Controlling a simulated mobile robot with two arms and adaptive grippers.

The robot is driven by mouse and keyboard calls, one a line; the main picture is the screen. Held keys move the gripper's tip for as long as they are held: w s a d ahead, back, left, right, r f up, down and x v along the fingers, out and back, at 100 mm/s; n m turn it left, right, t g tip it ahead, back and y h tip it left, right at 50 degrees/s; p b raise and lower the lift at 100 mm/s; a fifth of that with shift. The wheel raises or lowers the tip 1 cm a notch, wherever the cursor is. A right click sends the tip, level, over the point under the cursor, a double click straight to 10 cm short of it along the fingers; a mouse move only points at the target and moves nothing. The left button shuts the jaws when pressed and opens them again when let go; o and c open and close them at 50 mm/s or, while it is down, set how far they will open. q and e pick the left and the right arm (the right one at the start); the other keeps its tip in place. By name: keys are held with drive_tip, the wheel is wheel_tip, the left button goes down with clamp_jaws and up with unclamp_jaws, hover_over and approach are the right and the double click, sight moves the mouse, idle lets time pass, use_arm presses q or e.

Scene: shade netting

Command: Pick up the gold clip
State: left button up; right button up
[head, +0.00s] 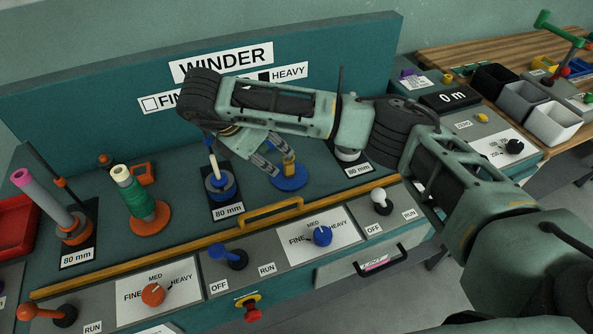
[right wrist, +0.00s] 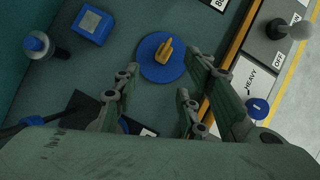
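The gold clip (head: 289,167) stands on a round blue base (head: 290,182) on the winder's teal deck. In the right wrist view the clip (right wrist: 165,50) shows as a small yellow-gold piece on the blue disc (right wrist: 153,68). My right gripper (head: 273,155) is open, its fingers pointing toward the clip from the upper left in the head view. In the right wrist view the open fingers (right wrist: 163,82) lie either side of the space below the disc, and the clip is just beyond them. I cannot tell whether they touch it. My left gripper is not in view.
A blue spindle holder (head: 221,184) stands close left of the gripper. A green spool (head: 137,198) and a pink-topped spindle (head: 40,200) stand further left. A yellow bar (head: 270,211) runs along the deck's front, above a panel of knobs and levers. Bins stand at the right.

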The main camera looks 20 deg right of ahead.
sight(284, 163)
drive_tip(key=x, duration=0.3)
drive_tip(key=shift+d+b, duration=0.1)
drive_tip(key=shift+b, duration=0.25)
drive_tip(key=p+x, duration=0.1)
drive_tip(key=x, duration=0.4)
drive_tip(key=shift+w+d+f, duration=0.1)
drive_tip(key=shift+d+f, duration=0.15)
drive_tip(key=shift+c, duration=0.4)
clamp_jaws()
